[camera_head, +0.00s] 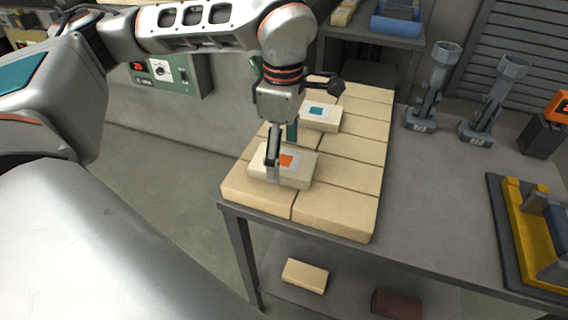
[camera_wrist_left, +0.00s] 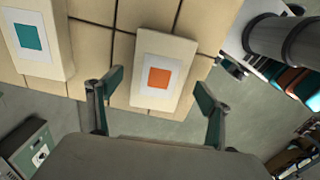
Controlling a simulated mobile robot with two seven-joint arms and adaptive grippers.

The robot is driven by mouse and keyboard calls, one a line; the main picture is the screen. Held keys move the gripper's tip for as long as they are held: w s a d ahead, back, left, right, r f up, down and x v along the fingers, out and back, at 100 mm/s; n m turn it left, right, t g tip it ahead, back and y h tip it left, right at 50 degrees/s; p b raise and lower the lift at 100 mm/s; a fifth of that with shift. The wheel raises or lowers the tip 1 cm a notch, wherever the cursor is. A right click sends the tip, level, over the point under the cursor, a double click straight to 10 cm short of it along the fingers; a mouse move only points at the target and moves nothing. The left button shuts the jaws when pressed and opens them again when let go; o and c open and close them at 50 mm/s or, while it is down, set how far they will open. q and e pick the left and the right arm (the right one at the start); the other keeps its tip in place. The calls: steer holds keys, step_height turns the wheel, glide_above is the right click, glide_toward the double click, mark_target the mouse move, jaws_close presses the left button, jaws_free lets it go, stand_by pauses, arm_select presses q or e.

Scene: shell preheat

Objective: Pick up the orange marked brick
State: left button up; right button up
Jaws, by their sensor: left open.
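The orange marked brick (camera_head: 300,172) is cream, with an orange square on a white label on top. It lies on the near left part of a bed of cream bricks. In the left wrist view the orange marked brick (camera_wrist_left: 165,50) is ahead, between the open fingers. My left gripper (camera_head: 281,158) points down at it, open, with one finger by its near left side and the other toward its far side. In the left wrist view, my left gripper (camera_wrist_left: 159,84) shows gaps at both sides of the brick. My right gripper is not in view.
A teal marked brick (camera_head: 321,118) lies behind on the same bed of bricks (camera_head: 335,210). Two grey stands (camera_head: 433,90) (camera_head: 492,100) and a yellow fixture (camera_head: 528,230) are on the right. The grey table (camera_head: 430,200) between is clear. Loose bricks (camera_head: 305,276) (camera_head: 396,303) lie on the lower shelf.

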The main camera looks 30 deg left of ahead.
arm_select(q)
step_height(320, 180, down, 2)
steer(key=shift+f, duration=0.1)
steer(key=c, duration=1.4)
